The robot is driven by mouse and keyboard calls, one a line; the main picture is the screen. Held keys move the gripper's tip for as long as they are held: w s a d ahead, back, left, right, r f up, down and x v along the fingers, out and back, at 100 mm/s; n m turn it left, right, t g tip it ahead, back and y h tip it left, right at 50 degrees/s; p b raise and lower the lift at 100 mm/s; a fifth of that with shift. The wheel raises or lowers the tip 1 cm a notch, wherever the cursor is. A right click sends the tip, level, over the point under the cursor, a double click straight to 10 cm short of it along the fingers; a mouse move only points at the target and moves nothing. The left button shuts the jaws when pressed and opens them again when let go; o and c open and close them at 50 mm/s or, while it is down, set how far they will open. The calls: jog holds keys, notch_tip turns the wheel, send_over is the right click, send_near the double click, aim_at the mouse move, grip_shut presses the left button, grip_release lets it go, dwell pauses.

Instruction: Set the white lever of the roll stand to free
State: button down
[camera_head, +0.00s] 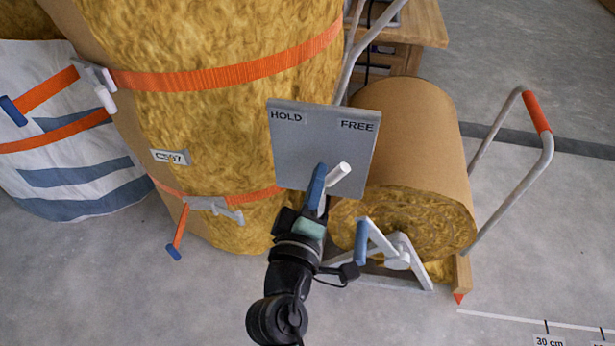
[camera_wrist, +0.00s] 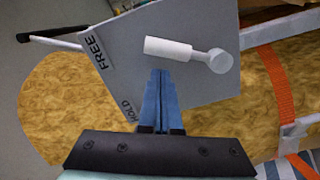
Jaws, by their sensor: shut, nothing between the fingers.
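The roll stand's grey plate (camera_head: 300,150) carries the labels HOLD at its upper left and FREE at its upper right. The white lever (camera_head: 338,173) stands on the lower part of the plate, slanting up and right toward the FREE side. In the wrist view the lever (camera_wrist: 168,48) runs from its round pivot end at right toward the FREE label. My gripper (camera_head: 321,168) is shut and empty, just left of the lever. In the wrist view my gripper's blue fingertips (camera_wrist: 162,73) lie just below the lever; I cannot tell if they touch it.
A wrapped insulation roll (camera_head: 415,130) lies on the stand behind the plate. A tall strapped roll (camera_head: 215,110) stands at left. A blue-handled white bracket (camera_head: 397,255) sits right of my arm. A cart handle (camera_head: 548,160) rises at right. Floor at lower left is clear.

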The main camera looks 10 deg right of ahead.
jog(key=shift+s+d+f+m, duration=0.1)
jog(key=shift+s+d+m, duration=0.1)
jog(key=shift+d+m, duration=0.55)
jog(key=shift+a, duration=0.15)
